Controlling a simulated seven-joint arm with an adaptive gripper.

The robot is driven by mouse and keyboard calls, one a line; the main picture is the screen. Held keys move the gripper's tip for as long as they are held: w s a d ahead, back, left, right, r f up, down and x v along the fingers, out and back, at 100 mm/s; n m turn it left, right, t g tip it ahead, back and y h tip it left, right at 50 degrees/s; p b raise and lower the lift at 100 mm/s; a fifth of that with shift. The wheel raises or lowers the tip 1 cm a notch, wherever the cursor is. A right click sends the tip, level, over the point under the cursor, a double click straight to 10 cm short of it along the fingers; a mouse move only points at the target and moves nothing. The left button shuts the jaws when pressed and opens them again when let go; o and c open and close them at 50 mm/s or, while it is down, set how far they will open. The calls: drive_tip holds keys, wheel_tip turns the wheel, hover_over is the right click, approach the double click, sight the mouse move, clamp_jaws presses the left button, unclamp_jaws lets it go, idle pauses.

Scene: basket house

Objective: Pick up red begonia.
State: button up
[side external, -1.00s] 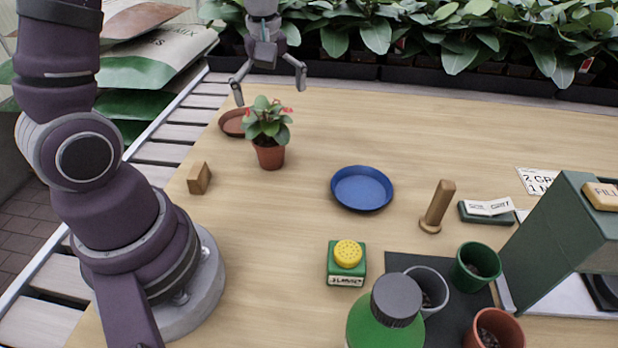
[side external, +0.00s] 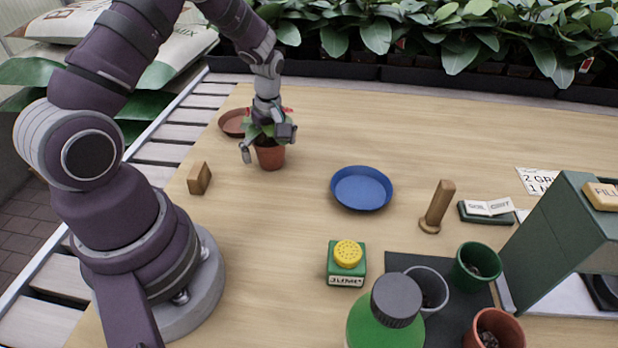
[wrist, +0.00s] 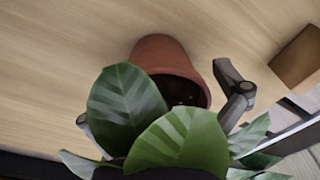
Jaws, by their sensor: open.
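The red begonia is a leafy green plant with red tips (side external: 287,110) in a terracotta pot (side external: 271,157), standing upright on the wooden table at the back left. In the wrist view the pot (wrist: 165,57) shows behind large green leaves (wrist: 180,140). My gripper (side external: 268,146) is lowered over the plant, with its fingers apart at either side of the pot's upper part. One finger (wrist: 235,92) shows right of the pot in the wrist view. The other is mostly hidden by leaves. I cannot tell whether either finger touches the pot.
A terracotta saucer (side external: 231,122) lies just behind the pot, and a small wooden block (side external: 199,178) stands in front of it to the left. A blue dish (side external: 361,188) lies to the right. The table between pot and dish is clear.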

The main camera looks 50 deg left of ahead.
drive_tip(key=c, duration=1.3)
